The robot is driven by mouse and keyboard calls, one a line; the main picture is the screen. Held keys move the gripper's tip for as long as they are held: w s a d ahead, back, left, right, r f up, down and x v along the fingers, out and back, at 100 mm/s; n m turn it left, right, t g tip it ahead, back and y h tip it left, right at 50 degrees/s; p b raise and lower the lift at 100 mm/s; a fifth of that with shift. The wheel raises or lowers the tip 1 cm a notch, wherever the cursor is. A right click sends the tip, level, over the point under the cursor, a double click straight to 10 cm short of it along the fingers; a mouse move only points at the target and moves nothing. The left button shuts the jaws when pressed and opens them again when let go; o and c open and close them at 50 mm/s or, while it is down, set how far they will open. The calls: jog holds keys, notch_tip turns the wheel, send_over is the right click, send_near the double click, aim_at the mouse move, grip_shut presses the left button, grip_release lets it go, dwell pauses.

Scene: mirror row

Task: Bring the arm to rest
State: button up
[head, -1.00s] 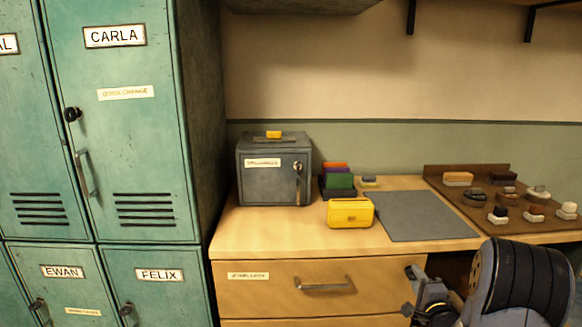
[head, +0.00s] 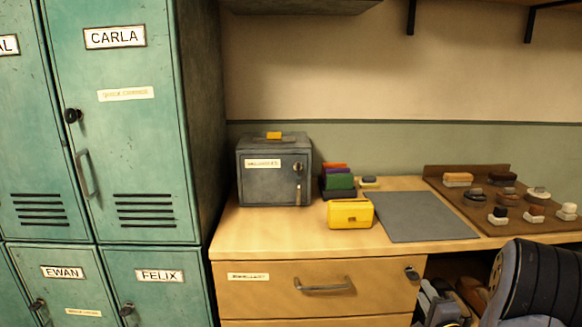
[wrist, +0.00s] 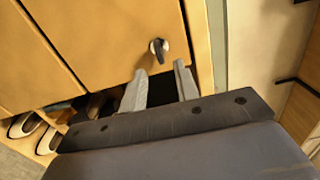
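My gripper (wrist: 160,82) shows in the wrist view with its two grey fingers apart and nothing between them. Its tips are just below a round dark lock (wrist: 158,47) on the wooden drawer unit in that picture; whether they touch the front I cannot tell. In the head view my arm is at the bottom right, with part of the gripper (head: 437,300) low beside the drawer unit's right edge. The top drawer (head: 320,286) appears shut, with a bar handle, and its lock (head: 411,273) is in plain view.
Green lockers (head: 130,190) stand at the left. Shoes (wrist: 25,126) lie below the desk.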

aim_at(415, 280)
jog(key=w, duration=0.5)
jog(key=shift+w+a, duration=0.15)
jog(key=shift+w, duration=0.05)
jog(key=n+b, duration=0.3)
jog(key=n, duration=0.2)
jog(key=shift+w, duration=0.1)
jog(key=n+b, duration=0.3)
jog(key=n, duration=0.1)
jog(key=n+b, duration=0.4)
jog(key=n, duration=0.1)
jog(key=shift+a, duration=0.1)
jog(key=n+b, duration=0.3)
jog(key=b, duration=0.1)
jog(key=shift+a+r+n, duration=0.1)
jog(key=shift+n, duration=0.3)
jog(key=shift+s+r, duration=0.2)
jog(key=shift+s, duration=0.05)
jog(key=s, duration=0.4)
jog(key=shift+p, duration=0.4)
